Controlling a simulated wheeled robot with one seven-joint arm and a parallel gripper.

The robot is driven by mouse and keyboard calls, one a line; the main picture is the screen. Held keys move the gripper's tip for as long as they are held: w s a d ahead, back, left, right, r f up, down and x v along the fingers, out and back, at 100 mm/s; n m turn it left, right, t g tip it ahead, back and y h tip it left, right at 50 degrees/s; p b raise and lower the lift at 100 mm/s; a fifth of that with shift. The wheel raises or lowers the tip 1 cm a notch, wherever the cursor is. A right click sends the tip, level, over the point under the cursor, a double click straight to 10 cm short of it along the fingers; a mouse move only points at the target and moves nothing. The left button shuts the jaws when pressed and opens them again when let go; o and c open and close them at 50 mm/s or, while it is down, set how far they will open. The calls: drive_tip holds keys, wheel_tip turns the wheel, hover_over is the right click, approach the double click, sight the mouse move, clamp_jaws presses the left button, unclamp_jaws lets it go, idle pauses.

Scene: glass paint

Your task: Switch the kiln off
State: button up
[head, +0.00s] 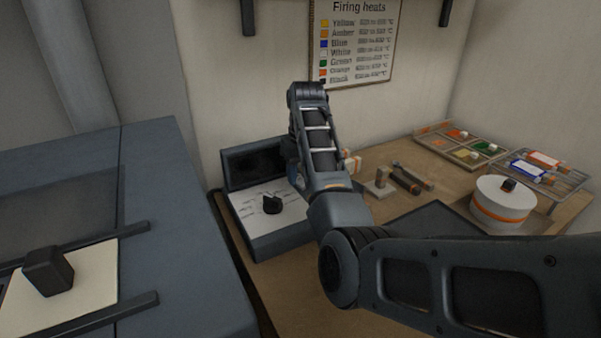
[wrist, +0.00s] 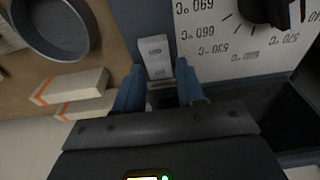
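The control box (head: 290,238) stands at the back left of the bench, with a white dial face, a black knob (head: 272,205) and a dark display (head: 252,163). In the wrist view the knob (wrist: 268,10) is partly cut off at the upper right, upside down. A small white rocker switch (wrist: 155,48) sits at the box's side edge; its markings are too small to read. My gripper (wrist: 158,70) is open, its blue fingertips on either side of the switch's near end; contact cannot be told. The arm mostly hides my gripper in the head view.
A large blue-grey cabinet (head: 165,225) with a dark block (head: 48,271) fills the left. White blocks with orange stripes (wrist: 75,87) and a round grey dish (wrist: 50,25) lie near my gripper. Trays (head: 462,142) and a white drum (head: 503,202) are at the right.

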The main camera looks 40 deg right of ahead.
sight(302, 182)
drive_tip(key=shift+o, duration=1.3)
drive_tip(key=r, duration=0.6)
drive_tip(key=shift+s+a+r, duration=0.1)
drive_tip(key=shift+s+r, duration=0.05)
drive_tip(key=shift+s, duration=0.2)
drive_tip(key=shift+s+r+p, duration=0.2)
drive_tip(key=shift+r+p, duration=0.45)
drive_tip(key=shift+r, duration=0.1)
drive_tip(key=shift+f, duration=0.1)
